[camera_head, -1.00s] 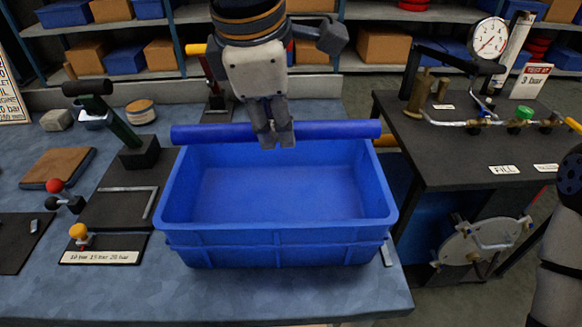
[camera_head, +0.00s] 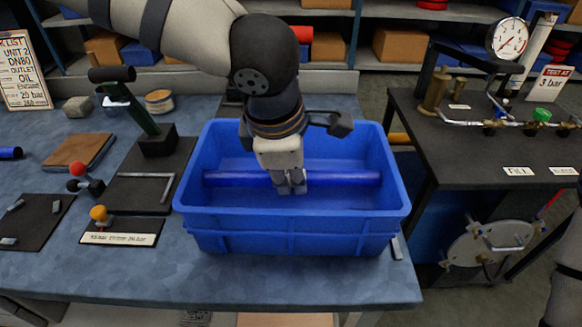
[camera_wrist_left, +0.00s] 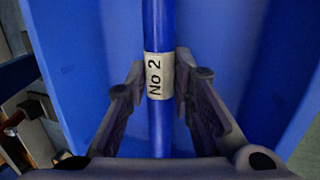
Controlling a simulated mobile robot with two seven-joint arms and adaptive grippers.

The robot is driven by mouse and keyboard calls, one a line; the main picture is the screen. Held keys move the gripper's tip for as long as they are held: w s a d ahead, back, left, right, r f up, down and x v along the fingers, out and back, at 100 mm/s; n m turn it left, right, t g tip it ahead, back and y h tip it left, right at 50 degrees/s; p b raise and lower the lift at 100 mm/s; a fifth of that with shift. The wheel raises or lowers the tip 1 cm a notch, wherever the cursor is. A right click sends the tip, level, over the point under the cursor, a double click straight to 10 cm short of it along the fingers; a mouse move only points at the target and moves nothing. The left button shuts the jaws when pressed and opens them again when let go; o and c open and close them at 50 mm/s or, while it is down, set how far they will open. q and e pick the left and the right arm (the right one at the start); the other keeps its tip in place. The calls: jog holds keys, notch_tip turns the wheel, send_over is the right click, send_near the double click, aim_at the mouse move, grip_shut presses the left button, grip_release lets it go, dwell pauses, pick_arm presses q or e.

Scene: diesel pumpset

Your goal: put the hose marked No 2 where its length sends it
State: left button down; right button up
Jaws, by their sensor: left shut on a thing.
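The blue hose (camera_head: 340,179) lies lengthwise across the inside of the blue crate (camera_head: 290,222), within its walls. Its white label reading No 2 shows in the left wrist view (camera_wrist_left: 158,76). My left gripper (camera_head: 291,188) reaches down into the crate and is shut on the hose near its middle. The fingers stand on both sides of the label in the left wrist view (camera_wrist_left: 160,95). Whether the hose touches the crate floor I cannot tell. My right gripper is not in view; only part of my right arm shows at the right edge.
A dark bench (camera_head: 450,150) with a gauge (camera_head: 507,38), fittings and a 3 bar sign (camera_head: 555,84) stands at the right. A checklist sign (camera_head: 24,70) stands far left.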

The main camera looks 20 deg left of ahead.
pick_arm(q)
jog(key=shift+f, duration=0.3)
jog(key=c, duration=1.4)
grip_release()
jog(key=shift+r, duration=0.1)
jog(key=v, duration=1.3)
jog(key=shift+w, duration=0.1)
